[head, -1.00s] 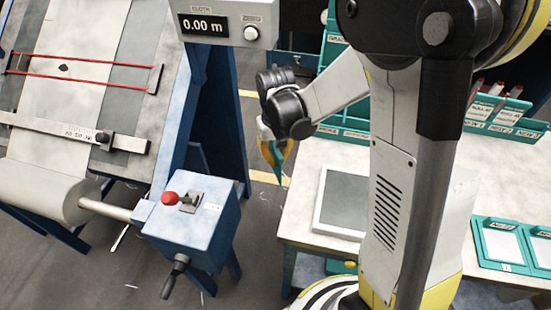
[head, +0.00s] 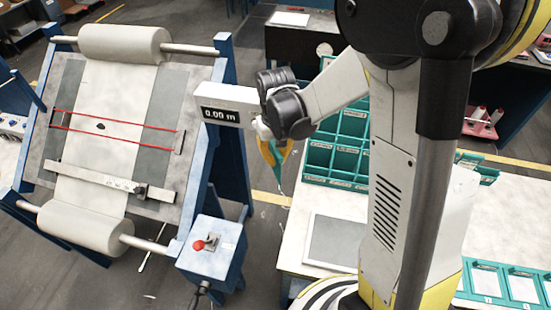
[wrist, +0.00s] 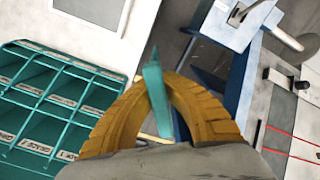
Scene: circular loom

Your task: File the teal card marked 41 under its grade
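My gripper (head: 276,156) has yellow fingers and is shut on a thin teal card (wrist: 154,95), held in the air. The card also shows in the head view (head: 279,174), edge-on and partly hidden by the fingers; I cannot read a number on it. A teal rack (head: 316,158) with several open compartments stands on the white table, to the right of my gripper in the head view and partly behind my arm. The rack also shows in the wrist view (wrist: 44,127), at the left, with labels that seem to read GRADE. The card is apart from the rack.
A white table (head: 292,238) bears a grey-topped panel (head: 333,241) and teal framed trays (head: 487,281). A circular loom's cloth frame (head: 110,130) stands left, with a 0.00 m display (head: 226,115) and a blue control box (head: 213,250) with red knob.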

